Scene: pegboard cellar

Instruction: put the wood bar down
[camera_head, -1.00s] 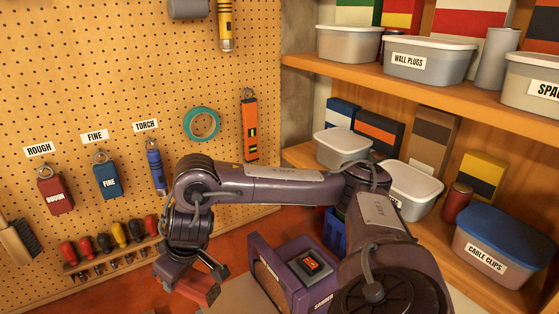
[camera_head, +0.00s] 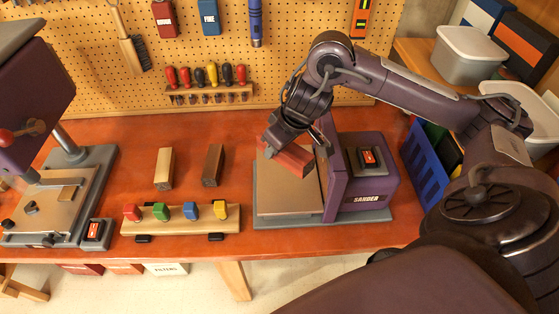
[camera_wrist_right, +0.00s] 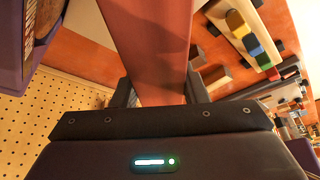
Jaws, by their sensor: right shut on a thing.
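The wood bar (camera_head: 288,158) is reddish and held in my right gripper (camera_head: 293,146). In the head view it is tilted, over the sander's flat table (camera_head: 281,190), left of the purple sander housing (camera_head: 365,190). I cannot tell whether it touches the table. In the right wrist view the bar (camera_wrist_right: 152,50) extends away from between the dark fingers (camera_wrist_right: 160,92), which are shut on it. My left gripper is not in view.
A light wood block (camera_head: 164,168) and a dark brown block (camera_head: 212,165) lie on the red bench (camera_head: 130,135). A rack of coloured clamps or knobs (camera_head: 180,220) is in front. A drill press (camera_head: 60,195) stands left, a blue crate (camera_head: 424,165) right. The pegboard (camera_head: 300,60) is behind.

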